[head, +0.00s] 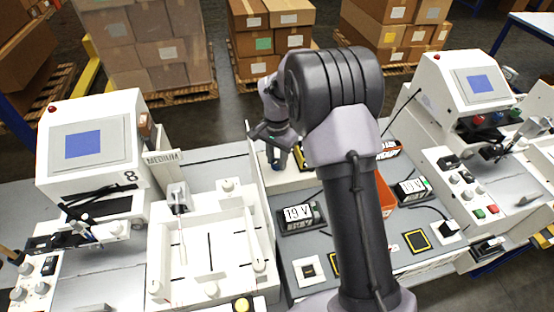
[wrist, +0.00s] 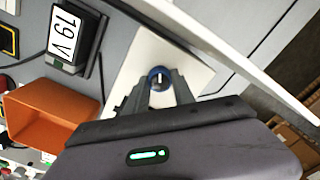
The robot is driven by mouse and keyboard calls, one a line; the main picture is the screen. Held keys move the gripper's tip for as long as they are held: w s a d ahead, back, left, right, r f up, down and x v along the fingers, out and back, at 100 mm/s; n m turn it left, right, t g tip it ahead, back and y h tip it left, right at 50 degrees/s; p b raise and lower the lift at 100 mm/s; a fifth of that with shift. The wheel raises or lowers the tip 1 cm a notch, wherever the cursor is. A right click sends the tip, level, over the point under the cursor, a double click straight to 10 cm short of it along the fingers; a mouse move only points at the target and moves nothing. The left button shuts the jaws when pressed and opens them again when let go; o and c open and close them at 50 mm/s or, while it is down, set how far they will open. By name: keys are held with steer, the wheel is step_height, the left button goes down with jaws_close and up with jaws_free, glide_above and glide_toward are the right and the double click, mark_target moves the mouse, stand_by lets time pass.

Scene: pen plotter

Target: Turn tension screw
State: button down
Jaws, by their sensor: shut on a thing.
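A round blue knob with a pale line across its top, apparently the tension screw (wrist: 158,76), stands on a white plate (wrist: 190,62). In the wrist view my gripper (wrist: 159,84) has its two fingers on either side of the knob, shut on it. In the head view my gripper (head: 276,155) points down over the white block (head: 271,180) at the back of the grey bench. The blue knob (head: 276,166) shows only as a small patch under the fingers there.
An orange bin (wrist: 52,118) and a 19 V unit (wrist: 70,36) lie near the knob in the wrist view. The head view shows a white tray fixture (head: 205,262) left, a machine marked 8 (head: 88,140), another white machine (head: 467,85) right, and stacked cartons (head: 270,40) behind.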

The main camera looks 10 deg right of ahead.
mark_target(277, 161)
steer(key=c, duration=1.1)
jaws_free()
steer(key=shift+o, duration=0.2)
steer(key=shift+r, duration=0.15)
step_height(277, 161, up, 17)
steer(key=p, duration=0.4)
